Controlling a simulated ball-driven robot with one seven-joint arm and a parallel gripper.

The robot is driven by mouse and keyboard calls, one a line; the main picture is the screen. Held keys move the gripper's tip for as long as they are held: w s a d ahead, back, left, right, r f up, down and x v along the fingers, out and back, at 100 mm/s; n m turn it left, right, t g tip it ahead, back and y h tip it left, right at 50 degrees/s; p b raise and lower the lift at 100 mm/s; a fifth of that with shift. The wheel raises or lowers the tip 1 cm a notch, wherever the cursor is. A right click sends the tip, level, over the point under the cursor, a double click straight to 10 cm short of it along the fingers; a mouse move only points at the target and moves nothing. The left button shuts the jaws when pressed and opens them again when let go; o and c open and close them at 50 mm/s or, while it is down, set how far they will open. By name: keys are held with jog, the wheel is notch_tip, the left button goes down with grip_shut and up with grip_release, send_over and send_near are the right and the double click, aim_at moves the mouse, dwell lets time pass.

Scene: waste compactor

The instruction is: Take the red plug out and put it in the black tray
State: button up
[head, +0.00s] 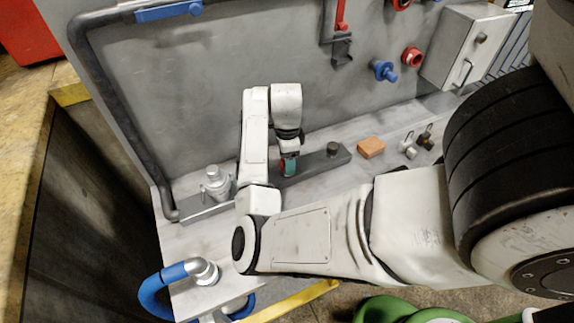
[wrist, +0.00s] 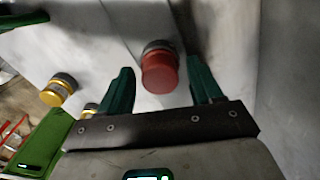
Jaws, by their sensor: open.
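In the wrist view the red plug (wrist: 160,75) has a round red cap on a dark collar and stands out from a pale grey surface. My gripper (wrist: 161,67) is open, with one green finger on each side of the plug; I cannot tell whether either finger touches it. In the head view my gripper (head: 289,165) is low over the ledge, by the long grey bar, and mostly hides the plug. I cannot make out a black tray in either view.
Yellow-capped plugs (wrist: 58,90) and a green object (wrist: 40,145) lie left in the wrist view. In the head view the grey bar (head: 312,168) bears a dark knob (head: 332,149). An orange block (head: 371,147) sits to its right, a silver fitting (head: 216,183) to its left.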

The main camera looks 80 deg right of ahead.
jog(key=m+b, duration=0.1)
jog(key=m, duration=0.1)
jog(key=shift+f+m, duration=0.1)
jog(key=shift+m, duration=0.3)
jog(key=shift+m+b, duration=0.35)
jog(key=shift+m, duration=0.85)
jog(key=m+b, duration=0.1)
jog(key=m, duration=0.2)
jog(key=shift+b, duration=0.4)
jog(key=shift+m+b, duration=0.35)
jog(key=shift+m, duration=0.85)
jog(key=shift+f+m+b, duration=0.1)
jog(key=shift+m+b, duration=0.7)
jog(key=shift+m, duration=0.4)
jog(key=shift+m+b, duration=0.5)
jog(key=shift+m, duration=0.6)
jog(key=shift+r, duration=0.25)
jog(key=c, duration=1.2)
jog(key=shift+o, duration=0.2)
jog(key=shift+s+r+n+p, duration=0.1)
jog(key=shift+r+n+p, duration=0.05)
jog(key=shift+n+p, duration=0.9)
jog(key=shift+f+n+p, duration=0.2)
jog(key=shift+n+p, duration=0.25)
jog(key=shift+n, duration=1)
